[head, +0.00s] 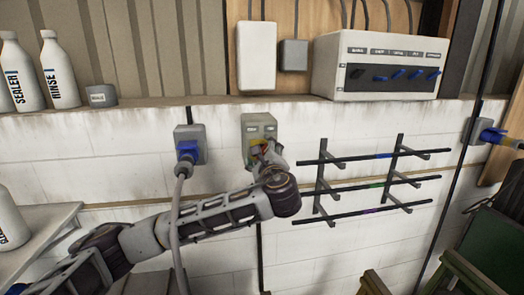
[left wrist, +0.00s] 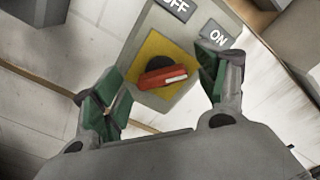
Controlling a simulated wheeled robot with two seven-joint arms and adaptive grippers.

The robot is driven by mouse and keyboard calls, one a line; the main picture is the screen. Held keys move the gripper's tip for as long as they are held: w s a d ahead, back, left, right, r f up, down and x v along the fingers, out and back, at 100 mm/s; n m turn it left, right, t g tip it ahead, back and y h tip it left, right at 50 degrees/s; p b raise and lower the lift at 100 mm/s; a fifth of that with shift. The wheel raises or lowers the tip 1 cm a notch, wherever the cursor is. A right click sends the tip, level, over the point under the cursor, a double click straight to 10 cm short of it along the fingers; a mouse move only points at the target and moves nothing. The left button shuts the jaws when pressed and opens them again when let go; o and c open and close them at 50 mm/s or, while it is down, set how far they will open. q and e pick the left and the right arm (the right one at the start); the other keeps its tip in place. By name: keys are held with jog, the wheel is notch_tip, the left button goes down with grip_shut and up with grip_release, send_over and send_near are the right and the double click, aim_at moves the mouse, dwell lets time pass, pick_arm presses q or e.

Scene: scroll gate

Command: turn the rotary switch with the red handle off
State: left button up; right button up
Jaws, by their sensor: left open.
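The rotary switch's red handle (left wrist: 163,77) sits on a yellow plate (left wrist: 180,50) on a grey box in the left wrist view. The handle has a white stripe and lies roughly crosswise between my fingers, with its striped end toward the ON label (left wrist: 217,36). The OFF label (left wrist: 175,8) is partly cut off at the top. My left gripper (left wrist: 162,87) is open, with green-padded fingers on either side of the handle and visible gaps. In the head view the grey switch box (head: 258,124) is on the wall, and my left gripper (head: 266,157) covers its lower part. My right gripper is not in view.
A blue plug in a socket (head: 188,147) with a hanging cable is left of the switch box. A wall rack with dark rods (head: 375,185) is to the right. A ledge above holds bottles (head: 60,75) and a control box (head: 335,60).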

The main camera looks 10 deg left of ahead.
pick_arm(q)
jog(key=shift+w+a, duration=0.15)
jog(key=shift+w, duration=0.25)
jog(key=shift+c, duration=0.2)
jog(key=c, duration=1)
